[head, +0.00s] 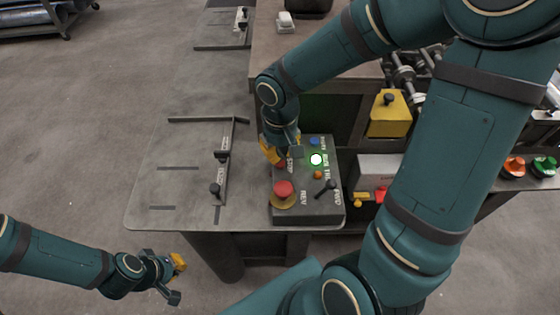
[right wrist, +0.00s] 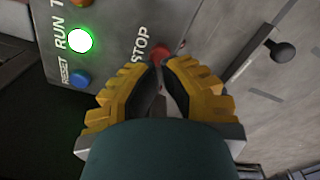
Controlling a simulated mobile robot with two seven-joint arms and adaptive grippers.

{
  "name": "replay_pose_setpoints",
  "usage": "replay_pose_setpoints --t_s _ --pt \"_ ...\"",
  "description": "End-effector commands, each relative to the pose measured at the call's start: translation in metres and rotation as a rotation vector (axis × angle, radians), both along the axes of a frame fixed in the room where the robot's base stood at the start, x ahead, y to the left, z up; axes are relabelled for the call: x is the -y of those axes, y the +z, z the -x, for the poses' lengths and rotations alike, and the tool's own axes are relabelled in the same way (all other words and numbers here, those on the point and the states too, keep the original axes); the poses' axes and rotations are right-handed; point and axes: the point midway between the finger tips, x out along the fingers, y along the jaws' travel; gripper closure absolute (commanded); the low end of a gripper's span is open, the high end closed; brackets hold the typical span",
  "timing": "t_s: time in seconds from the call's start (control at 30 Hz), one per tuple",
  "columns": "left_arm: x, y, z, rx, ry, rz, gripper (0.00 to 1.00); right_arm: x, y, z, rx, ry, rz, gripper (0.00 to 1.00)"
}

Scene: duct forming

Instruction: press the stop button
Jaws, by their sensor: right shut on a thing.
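The red stop button (right wrist: 160,52) sits beside the word STOP on the grey control box (head: 309,208). It is partly hidden behind the fingertips of my right gripper (right wrist: 164,66). That gripper's yellow fingers are close together, with the tips at the button. In the head view, my right gripper (head: 274,155) is at the box's left edge and mostly hides this button. The run button (head: 316,160) is lit green. My left gripper (head: 175,279) is low at the left, apart from the table, and its opening is unclear.
A larger red mushroom button (head: 284,188) on a yellow base, a blue reset button (head: 314,141), an orange button (head: 318,175) and a black lever (head: 325,188) share the box. The grey table (head: 180,180) has a rail with black knobs to the left.

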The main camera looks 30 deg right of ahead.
Motion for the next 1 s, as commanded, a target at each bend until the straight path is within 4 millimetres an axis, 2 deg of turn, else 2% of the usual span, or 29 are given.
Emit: replay_pose_setpoints --t_s 1.0 --pt "0.0 -0.018 0.0 0.0 0.0 0.0 1.0 0.0 -0.019 0.0 0.0 0.0 0.0 1.0"
